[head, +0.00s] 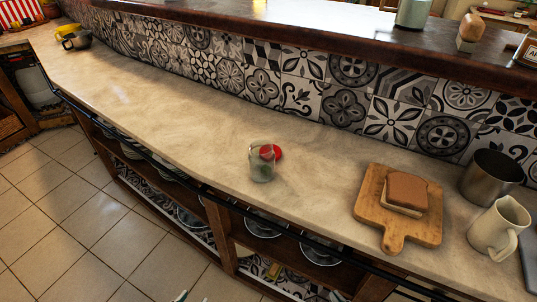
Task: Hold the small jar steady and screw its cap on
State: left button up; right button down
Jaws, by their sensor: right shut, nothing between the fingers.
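The small clear glass jar (259,172) stands upright on the stone counter, near its front edge. Something greenish shows low in it. A round red cap (276,152) shows at the jar's upper right, partly through the glass; it looks to be behind the jar, and I cannot tell whether they touch. Only a small tip of my right gripper (182,297) shows at the bottom edge of the head view, well below and in front of the counter. It is shut and empty, away from the jar and cap. My left gripper is not in view.
The counter (180,105) is clear left of the jar. To the right are a wooden board (376,215) with a bread-like block (407,190), a metal cup (490,177) and a cream pitcher (497,226). A dark rail (160,163) runs along the front edge above open shelves.

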aim_at(262, 163)
jog(key=j+z, duration=0.2)
jog(key=j, duration=0.55)
jog(key=j+z, duration=0.15)
jog(key=j, duration=0.6)
jog(key=k+j+z, duration=0.2)
jog(key=j, duration=0.5)
jog(key=i, duration=0.1)
